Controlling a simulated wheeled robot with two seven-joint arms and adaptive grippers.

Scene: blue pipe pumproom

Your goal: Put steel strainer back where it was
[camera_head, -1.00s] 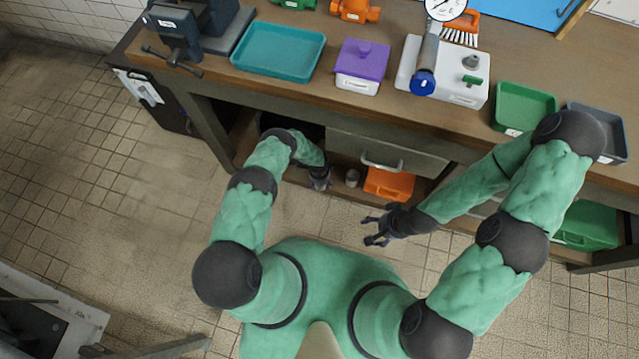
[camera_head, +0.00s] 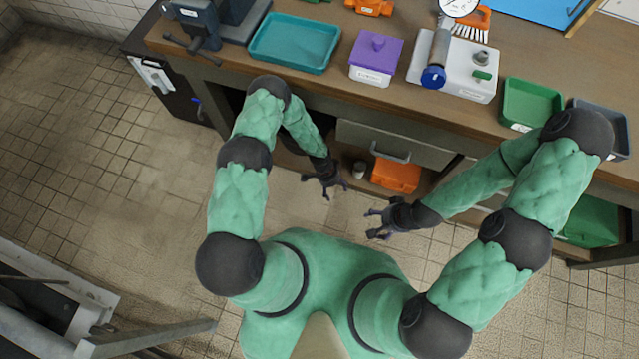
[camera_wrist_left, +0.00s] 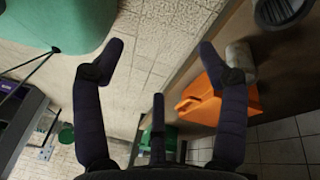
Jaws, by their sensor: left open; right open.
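A small grey metallic cylinder, which looks like the steel strainer, stands on the lower shelf under the bench (camera_head: 359,169). It also shows in the left wrist view (camera_wrist_left: 241,60), beside the orange box and partly behind a finger of mine. My left gripper (camera_head: 334,190) is open and empty, just in front of the shelf and left of the cylinder; its spread fingers show in the left wrist view (camera_wrist_left: 162,60). My right gripper (camera_head: 373,222) is open and empty, in front of the shelf and nearer my body.
An orange box (camera_head: 396,174) sits right of the cylinder, below a drawer (camera_head: 395,143). A dark round container (camera_wrist_left: 282,8) is on the shelf's other side. The benchtop holds a teal tray (camera_head: 295,42), a purple-lidded box (camera_head: 375,58) and a green tray (camera_head: 531,103).

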